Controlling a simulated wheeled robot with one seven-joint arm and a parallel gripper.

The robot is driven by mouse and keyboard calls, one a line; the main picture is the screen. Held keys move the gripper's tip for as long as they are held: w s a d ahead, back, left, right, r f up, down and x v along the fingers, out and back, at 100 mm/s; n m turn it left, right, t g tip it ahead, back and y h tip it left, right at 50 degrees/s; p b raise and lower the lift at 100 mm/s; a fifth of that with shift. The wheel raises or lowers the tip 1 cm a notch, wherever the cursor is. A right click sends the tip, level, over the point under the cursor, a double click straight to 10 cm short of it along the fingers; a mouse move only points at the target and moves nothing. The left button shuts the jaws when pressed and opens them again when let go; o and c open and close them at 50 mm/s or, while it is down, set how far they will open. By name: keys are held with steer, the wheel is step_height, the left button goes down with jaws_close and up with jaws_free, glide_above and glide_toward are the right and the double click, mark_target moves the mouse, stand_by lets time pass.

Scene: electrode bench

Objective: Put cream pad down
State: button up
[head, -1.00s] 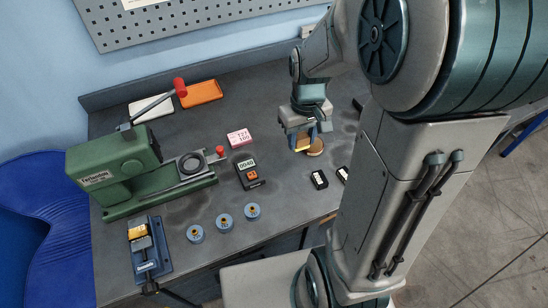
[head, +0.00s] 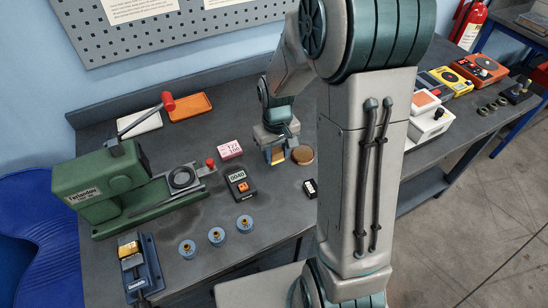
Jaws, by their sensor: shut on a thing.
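My gripper (head: 276,157) is over the bench, fingers pointing down, in the head view. It is shut on a small yellowish block (head: 278,155), which looks like the cream pad. The fingers partly hide the block, and I cannot tell whether it touches the bench. A round tan disc (head: 303,154) lies just right of the gripper. A pink labelled box (head: 230,149) is to its left.
A meter (head: 239,184) stands left and nearer. My arm hides bench to the right.

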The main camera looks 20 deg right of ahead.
mark_target(274, 160)
steer(key=shift+w+a+f, duration=0.25)
steer(key=shift+w+f, duration=0.15)
steer(key=shift+w, duration=0.2)
steer(key=shift+f+p, duration=0.45)
steer(key=shift+f, duration=1.55)
steer(key=shift+f, duration=0.15)
steer(key=o, duration=0.9)
